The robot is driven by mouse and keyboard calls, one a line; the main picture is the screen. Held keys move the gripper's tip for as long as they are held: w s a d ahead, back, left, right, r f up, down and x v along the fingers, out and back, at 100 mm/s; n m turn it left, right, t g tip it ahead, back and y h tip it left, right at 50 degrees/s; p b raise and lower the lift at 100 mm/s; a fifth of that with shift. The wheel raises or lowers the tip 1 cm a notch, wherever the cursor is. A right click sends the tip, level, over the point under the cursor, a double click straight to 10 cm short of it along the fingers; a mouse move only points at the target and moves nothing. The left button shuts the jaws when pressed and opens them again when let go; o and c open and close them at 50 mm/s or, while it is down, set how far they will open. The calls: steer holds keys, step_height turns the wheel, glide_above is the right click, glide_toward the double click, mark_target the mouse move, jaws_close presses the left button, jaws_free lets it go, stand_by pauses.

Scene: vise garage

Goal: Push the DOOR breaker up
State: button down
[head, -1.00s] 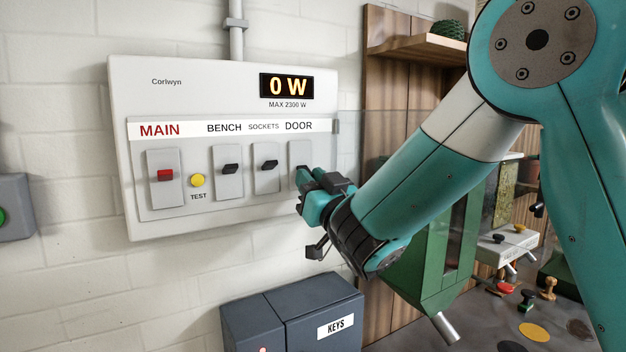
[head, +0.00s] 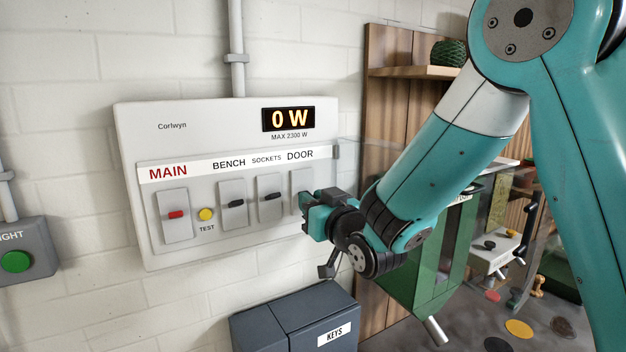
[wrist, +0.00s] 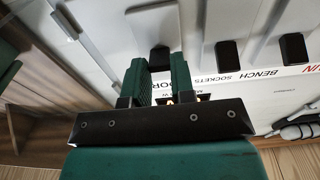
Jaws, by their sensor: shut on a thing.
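The DOOR breaker (head: 302,180) is the rightmost switch on the white breaker panel (head: 215,130). Its grey plate shows in the head view, but my gripper (head: 305,212) covers its lever. In the wrist view the dark DOOR lever (wrist: 160,57) stands between the green jaws of my gripper (wrist: 160,68), which are shut on it. How far up the lever stands is hard to tell.
The MAIN breaker (head: 176,214), yellow TEST button (head: 206,214), BENCH breaker (head: 233,204) and SOCKETS breaker (head: 271,197) lie to the left. The display (head: 288,119) reads 0 W. A KEYS box (head: 300,318) sits below; a green cabinet (head: 425,260) stands right.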

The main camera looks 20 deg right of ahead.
steer(key=shift+w+r+g+h+p, duration=0.2)
steer(key=shift+r+g, duration=0.35)
steer(key=shift+g, duration=0.6)
steer(key=shift+w+r+g+h+p, duration=0.2)
steer(key=shift+r+g, duration=0.4)
steer(key=shift+g, duration=0.6)
steer(key=shift+s+r+g+h+p, duration=0.1)
steer(key=shift+r+g+h, duration=0.35)
steer(key=shift+g, duration=0.7)
steer(key=shift+w+r, duration=0.1)
steer(key=shift+a, duration=0.1)
steer(key=c, duration=1)
jaws_free()
steer(key=shift+o, duration=0.2)
